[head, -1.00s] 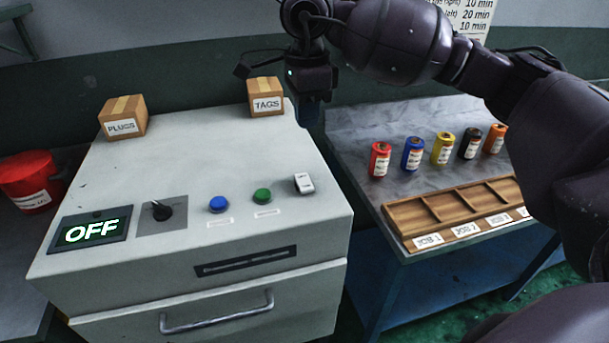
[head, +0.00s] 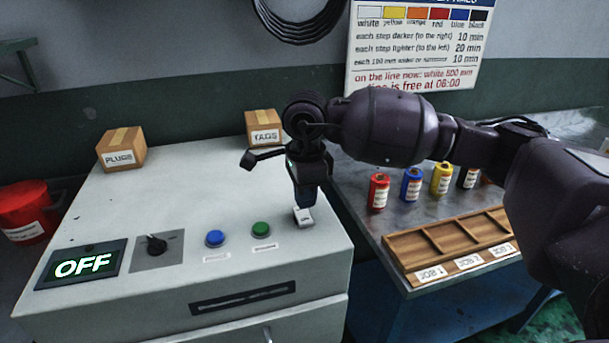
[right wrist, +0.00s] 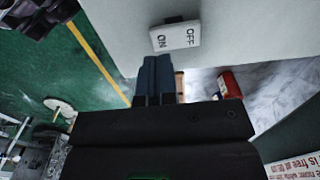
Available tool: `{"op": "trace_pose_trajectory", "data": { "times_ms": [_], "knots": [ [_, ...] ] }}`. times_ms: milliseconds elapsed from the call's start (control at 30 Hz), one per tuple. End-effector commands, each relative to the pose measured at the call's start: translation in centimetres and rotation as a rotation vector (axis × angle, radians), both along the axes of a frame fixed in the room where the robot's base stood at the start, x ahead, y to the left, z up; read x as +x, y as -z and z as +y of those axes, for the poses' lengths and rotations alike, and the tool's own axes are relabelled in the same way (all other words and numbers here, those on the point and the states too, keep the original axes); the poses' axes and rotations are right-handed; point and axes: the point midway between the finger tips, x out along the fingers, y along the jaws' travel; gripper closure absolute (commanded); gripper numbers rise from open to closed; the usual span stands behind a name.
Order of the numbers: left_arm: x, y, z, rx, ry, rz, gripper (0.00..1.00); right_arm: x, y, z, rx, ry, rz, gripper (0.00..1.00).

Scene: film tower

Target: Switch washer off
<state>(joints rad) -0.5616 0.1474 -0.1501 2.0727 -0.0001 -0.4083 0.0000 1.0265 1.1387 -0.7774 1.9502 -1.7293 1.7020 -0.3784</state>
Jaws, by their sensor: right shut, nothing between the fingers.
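The pale grey machine (head: 180,185) has a display (head: 82,264) that reads OFF in green-white letters. A small white rocker switch (head: 304,218) sits at the right of its top. In the right wrist view the switch (right wrist: 176,37) carries the words ON and OFF; which side is pressed I cannot tell. My right gripper (head: 306,204) is shut and empty, pointing down right at the switch. In the right wrist view its fingertips (right wrist: 153,60) are by the ON end; whether they touch it I cannot tell. My left gripper is not in view.
A black knob (head: 157,245), a blue button (head: 215,238) and a green button (head: 261,229) lie left of the switch. PLUGS (head: 121,149) and TAGS (head: 263,126) boxes stand behind. A wooden tray (head: 407,256) and several coloured cans are on the bench to the right.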

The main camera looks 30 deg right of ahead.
Motion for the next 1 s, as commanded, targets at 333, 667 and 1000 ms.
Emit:
{"op": "trace_pose_trajectory", "data": {
  "times_ms": [333, 667, 1000],
  "knots": [
    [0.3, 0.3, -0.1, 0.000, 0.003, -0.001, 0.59, 0.0, 3.5, 0.0, 0.001, -0.001, 0.000, 1.00],
    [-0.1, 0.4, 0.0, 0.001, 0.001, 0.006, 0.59, 0.0, 3.7, 0.0, 0.001, 0.000, -0.001, 1.00],
    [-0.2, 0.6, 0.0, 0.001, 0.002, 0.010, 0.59, -0.2, 4.3, 0.0, -0.001, 0.001, 0.002, 1.00]
  ]
}}
